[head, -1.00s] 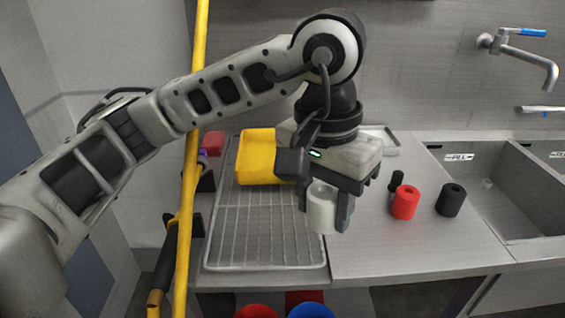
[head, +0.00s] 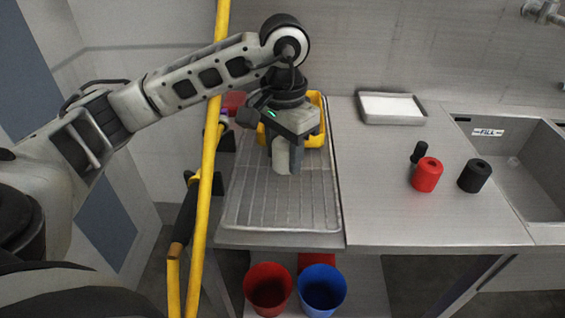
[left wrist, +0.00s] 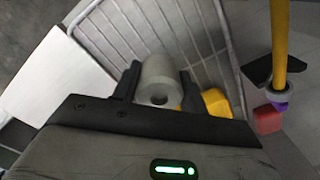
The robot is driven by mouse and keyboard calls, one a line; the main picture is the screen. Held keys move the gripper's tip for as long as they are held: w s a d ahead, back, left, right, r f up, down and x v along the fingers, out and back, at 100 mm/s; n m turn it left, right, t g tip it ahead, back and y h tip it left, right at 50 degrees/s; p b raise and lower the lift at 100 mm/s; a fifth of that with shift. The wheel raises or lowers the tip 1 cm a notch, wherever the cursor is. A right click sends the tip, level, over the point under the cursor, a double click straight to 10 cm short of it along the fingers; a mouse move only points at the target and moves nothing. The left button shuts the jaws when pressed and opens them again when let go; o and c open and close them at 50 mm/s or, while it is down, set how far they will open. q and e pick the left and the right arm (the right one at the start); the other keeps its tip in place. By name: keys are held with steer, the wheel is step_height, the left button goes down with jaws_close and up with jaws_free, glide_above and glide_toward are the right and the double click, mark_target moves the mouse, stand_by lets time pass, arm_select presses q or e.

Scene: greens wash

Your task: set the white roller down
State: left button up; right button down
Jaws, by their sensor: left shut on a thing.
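The white roller (left wrist: 160,75) is a pale cylinder with a dark hole in its end, held between the two fingers of my left gripper (left wrist: 158,90) in the left wrist view. My right gripper is not in view.
A yellow container (head: 319,120) is close behind my left gripper. Red (head: 427,175) and black (head: 475,176) cylinders and a small black piece (head: 419,152) stand right, beside the sink (head: 520,165). A yellow pole (head: 207,170) rises left of the rack. The rack's front is clear.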

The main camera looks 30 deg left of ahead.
mark_target(282, 166)
arm_select(q)
steer(key=shift+a+f, duration=0.2)
steer(key=shift+f, duration=1.7)
steer(key=o, duration=1)
steer(key=shift+p, duration=0.3)
step_height(282, 166, up, 12)
steer(key=shift+r, duration=0.15)
